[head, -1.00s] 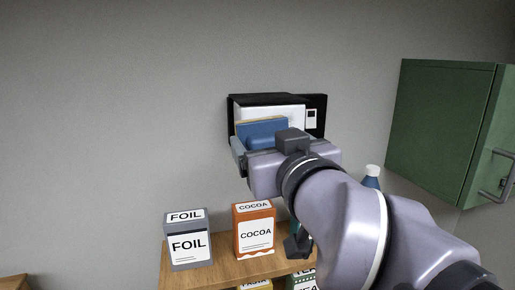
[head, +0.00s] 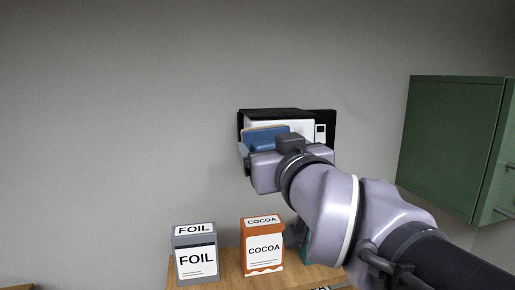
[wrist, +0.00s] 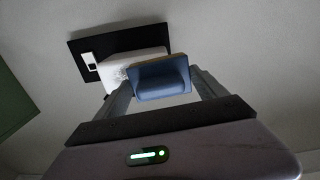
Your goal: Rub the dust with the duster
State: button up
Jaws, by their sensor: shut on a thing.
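My gripper (head: 262,146) is shut on the duster (head: 268,138), a blue block with a thin tan layer on its far side. In the wrist view, the duster (wrist: 160,82) sits between the two fingers (wrist: 162,88). It is in front of a white panel (head: 300,126) on a black backing on the wall and covers part of it. A faint grey speckled patch, which looks like dust (wrist: 121,73), shows on the white face beside the duster in the wrist view. I cannot tell whether the duster touches the panel.
A grey FOIL box (head: 196,258) and an orange COCOA box (head: 263,250) stand on a wooden shelf (head: 232,268) below. A green cabinet (head: 452,145) hangs at the right. The wall left of the panel is clear.

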jog(key=shift+w+a, duration=0.1)
jog(key=shift+w, duration=0.4)
jog(key=shift+w, duration=0.4)
jog(key=shift+b, duration=0.45)
jog(key=shift+d+f+b, duration=0.25)
jog(key=shift+f+b, duration=0.05)
jog(key=shift+b, duration=0.9)
jog(key=b, duration=0.3)
jog(key=shift+w+d, duration=0.1)
jog(key=shift+d, duration=0.25)
jog(key=shift+d+b, duration=0.15)
jog(key=shift+b, duration=1)
